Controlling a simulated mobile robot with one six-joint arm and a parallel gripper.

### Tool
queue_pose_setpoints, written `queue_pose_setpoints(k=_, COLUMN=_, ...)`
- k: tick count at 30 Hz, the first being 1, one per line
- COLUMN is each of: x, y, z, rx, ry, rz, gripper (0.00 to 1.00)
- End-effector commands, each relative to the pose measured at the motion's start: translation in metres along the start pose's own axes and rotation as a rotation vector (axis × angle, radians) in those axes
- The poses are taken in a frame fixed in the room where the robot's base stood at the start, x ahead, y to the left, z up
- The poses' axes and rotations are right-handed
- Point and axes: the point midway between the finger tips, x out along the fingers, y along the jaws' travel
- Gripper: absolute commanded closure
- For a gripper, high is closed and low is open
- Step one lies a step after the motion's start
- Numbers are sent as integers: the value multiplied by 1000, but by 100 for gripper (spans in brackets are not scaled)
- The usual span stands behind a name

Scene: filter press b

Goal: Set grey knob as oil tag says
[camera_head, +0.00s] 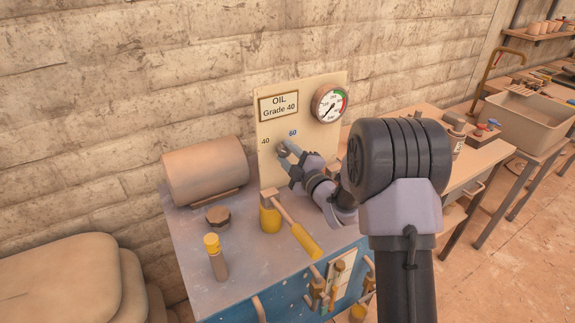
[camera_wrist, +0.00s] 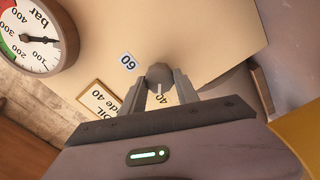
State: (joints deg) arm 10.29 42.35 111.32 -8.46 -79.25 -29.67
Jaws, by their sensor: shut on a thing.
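The oil tag (camera_head: 279,105) on the cream panel (camera_head: 321,150) reads "OIL Grade 40". It is partly hidden in the wrist view (camera_wrist: 104,101). The grey knob (camera_head: 282,149) sits just below these marks. My gripper (camera_head: 284,152) is shut on the knob, with one finger on each side of it in the wrist view (camera_wrist: 158,80). A pale line on the knob appears to point towards the "40" (camera_wrist: 163,99).
A round gauge (camera_head: 329,104) is at the panel's upper right. A cylindrical tank (camera_head: 205,171) stands left of the panel. A yellow-handled hammer (camera_head: 292,222), a yellow-capped bottle (camera_head: 215,256) and a brown cap (camera_head: 218,217) are on the bench top.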

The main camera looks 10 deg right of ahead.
Motion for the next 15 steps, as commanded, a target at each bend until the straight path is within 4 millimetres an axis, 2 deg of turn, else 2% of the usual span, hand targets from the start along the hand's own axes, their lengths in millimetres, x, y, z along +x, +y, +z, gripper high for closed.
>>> queue_pose_setpoints(k=2, x=0, y=-4, z=2, rx=-39, ry=0, rz=-1, gripper=100)
queue_pose_setpoints(k=15, x=0, y=-1, z=0, rx=-155, ry=1, rz=-1, gripper=100)
